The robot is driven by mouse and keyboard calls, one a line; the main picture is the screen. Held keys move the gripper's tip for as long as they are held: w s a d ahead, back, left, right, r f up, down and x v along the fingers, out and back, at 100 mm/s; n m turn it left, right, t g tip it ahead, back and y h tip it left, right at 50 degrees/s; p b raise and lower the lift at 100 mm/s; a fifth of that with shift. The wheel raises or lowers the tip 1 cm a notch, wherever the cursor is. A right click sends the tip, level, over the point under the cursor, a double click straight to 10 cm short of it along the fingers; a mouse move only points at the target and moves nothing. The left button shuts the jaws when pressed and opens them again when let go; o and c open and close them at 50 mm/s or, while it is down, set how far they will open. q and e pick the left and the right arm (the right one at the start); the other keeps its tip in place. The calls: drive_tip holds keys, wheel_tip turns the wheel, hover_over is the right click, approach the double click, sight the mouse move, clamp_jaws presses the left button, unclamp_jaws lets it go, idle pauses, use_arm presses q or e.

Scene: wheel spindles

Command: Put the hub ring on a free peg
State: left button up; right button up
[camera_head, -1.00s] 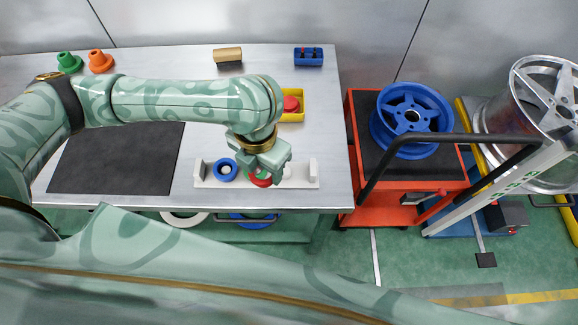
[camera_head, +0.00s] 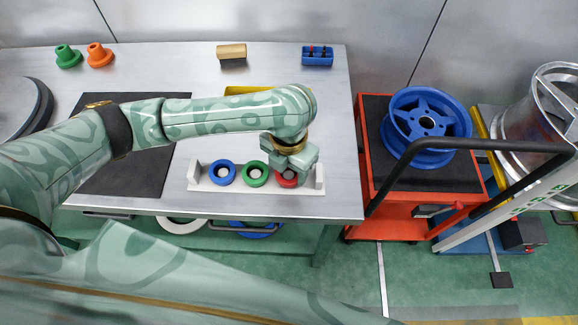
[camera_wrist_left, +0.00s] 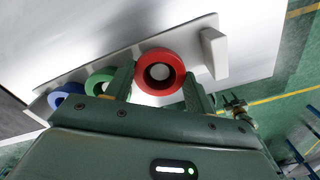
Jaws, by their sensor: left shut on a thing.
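My left gripper (camera_head: 285,160) is shut on a red hub ring (camera_head: 287,180) at the right end of the white peg board (camera_head: 205,187). In the left wrist view the red ring (camera_wrist_left: 160,72) sits between the two fingers, and a pale round peg top shows through its hole. I cannot tell whether the ring is fully down. A blue ring (camera_head: 222,172) is around the left peg and a green ring (camera_head: 254,174) is around the middle peg. My right gripper is not in view.
A yellow tray (camera_head: 236,90) is partly hidden behind my left arm. A dark mat (camera_head: 120,170) lies to the left. Green and orange cones (camera_head: 99,55), a wooden block (camera_head: 231,52) and a blue holder (camera_head: 317,56) stand at the back. A red cart (camera_head: 370,155) carries a blue wheel (camera_head: 427,122).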

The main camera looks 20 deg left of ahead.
sight(289, 175)
use_arm(q)
drive_tip(key=shift+f, duration=0.1)
drive_tip(key=o, duration=1)
wheel_tip(289, 175, up, 12)
drive_tip(key=p, duration=0.5)
drive_tip(key=shift+p, duration=0.35)
